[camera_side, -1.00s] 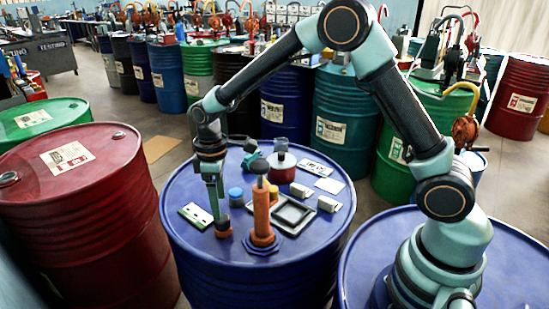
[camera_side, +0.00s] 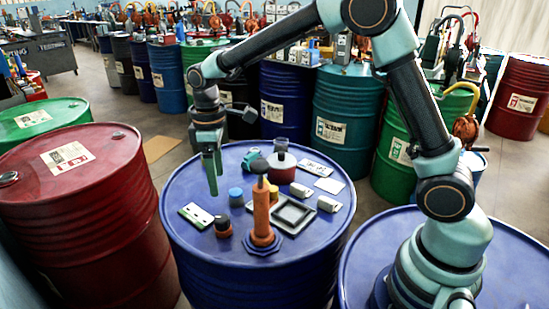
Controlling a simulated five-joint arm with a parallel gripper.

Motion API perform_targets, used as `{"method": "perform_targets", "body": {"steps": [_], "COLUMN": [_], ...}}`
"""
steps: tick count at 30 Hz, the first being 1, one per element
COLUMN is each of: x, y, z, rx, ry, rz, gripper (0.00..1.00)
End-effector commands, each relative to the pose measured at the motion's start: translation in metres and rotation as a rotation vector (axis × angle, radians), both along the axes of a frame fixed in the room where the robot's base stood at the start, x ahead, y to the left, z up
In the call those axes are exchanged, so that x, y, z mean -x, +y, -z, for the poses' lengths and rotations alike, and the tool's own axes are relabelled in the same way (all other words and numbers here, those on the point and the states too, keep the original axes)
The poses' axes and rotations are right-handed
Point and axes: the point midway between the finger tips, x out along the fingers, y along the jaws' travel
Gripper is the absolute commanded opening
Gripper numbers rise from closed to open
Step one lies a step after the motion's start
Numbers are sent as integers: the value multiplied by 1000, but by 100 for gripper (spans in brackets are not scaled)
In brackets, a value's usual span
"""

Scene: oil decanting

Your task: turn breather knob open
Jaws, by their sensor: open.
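A small knob (camera_side: 222,226) with a dark top and an orange base stands on the blue drum top (camera_side: 185,190), left of an orange pump-like post (camera_side: 262,215). It looks like the breather knob, but no label shows; whether it is turned open cannot be told. My gripper (camera_side: 212,190) points down with its teal fingers above and a little left of this knob. It is open, empty and apart from the knob.
A blue-capped piece (camera_side: 235,194) stands close behind the knob. A green and white card (camera_side: 196,215) lies left of it. A dark square tray (camera_side: 293,214), white blocks (camera_side: 329,204) and a red-based jar (camera_side: 282,165) are to the right. A red drum (camera_side: 80,220) stands at left.

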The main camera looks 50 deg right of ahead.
Motion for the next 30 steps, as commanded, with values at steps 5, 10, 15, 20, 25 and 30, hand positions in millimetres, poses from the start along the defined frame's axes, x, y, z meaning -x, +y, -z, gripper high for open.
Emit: {"method": "perform_targets", "body": {"steps": [5,10,15,20,25,30], "x": [0,1,1,1,0,0], "y": [0,0,0,0,0,0], "z": [16,48,81,104,117,120], "rx": [0,1,1,1,0,-1], "ry": [4,4,4,3,0,-1], "rz": [0,0,0,0,0,0], "gripper": [79,79,79,79,79,79]}}
